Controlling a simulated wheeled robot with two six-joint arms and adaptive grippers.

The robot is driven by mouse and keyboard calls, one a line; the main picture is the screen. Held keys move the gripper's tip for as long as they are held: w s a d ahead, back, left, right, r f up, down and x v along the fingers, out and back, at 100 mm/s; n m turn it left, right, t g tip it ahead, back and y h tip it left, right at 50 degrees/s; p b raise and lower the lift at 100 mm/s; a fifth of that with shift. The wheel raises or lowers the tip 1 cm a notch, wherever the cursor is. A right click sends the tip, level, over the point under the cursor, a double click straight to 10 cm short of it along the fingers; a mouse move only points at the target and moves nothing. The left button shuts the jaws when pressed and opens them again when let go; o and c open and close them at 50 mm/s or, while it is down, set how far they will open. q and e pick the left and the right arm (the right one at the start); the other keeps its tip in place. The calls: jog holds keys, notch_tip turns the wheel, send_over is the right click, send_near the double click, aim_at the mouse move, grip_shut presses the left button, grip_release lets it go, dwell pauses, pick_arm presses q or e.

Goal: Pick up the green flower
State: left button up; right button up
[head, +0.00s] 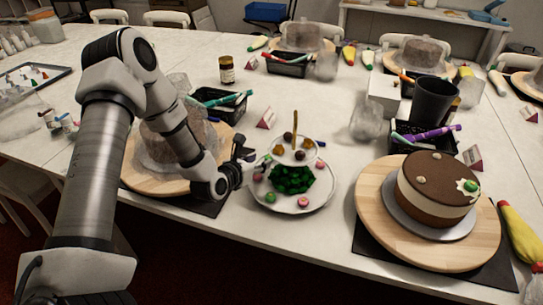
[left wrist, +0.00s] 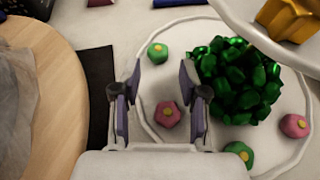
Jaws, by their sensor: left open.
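Small green and pink flowers lie on a white tiered plate (head: 290,208). In the left wrist view one green flower (left wrist: 157,53) sits at the plate's left edge, just beyond my open fingertips (left wrist: 163,82), with nothing gripped. A pink flower (left wrist: 167,115) lies nearer, between the fingers. Another green flower (left wrist: 238,152) lies at the near edge; it also shows in the head view (head: 270,197). In the head view my left gripper (head: 245,160) is at the plate's left side and largely covers the first green flower. My right gripper is not in view.
Shiny dark green pieces (head: 290,179) are heaped on the plate, under a smaller upper tier (head: 298,158). My left arm passes over a grey wrapped cake (head: 160,150).

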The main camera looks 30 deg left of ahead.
aim_at(266, 159)
pick_arm(q)
jog(key=x, duration=0.5)
jog(key=shift+w+a+f+p, duration=0.1)
jog(key=shift+a+f+p, duration=0.05)
jog(key=shift+f+p, duration=0.15)
jog(key=c, duration=0.5)
jog(key=shift+c, duration=0.3)
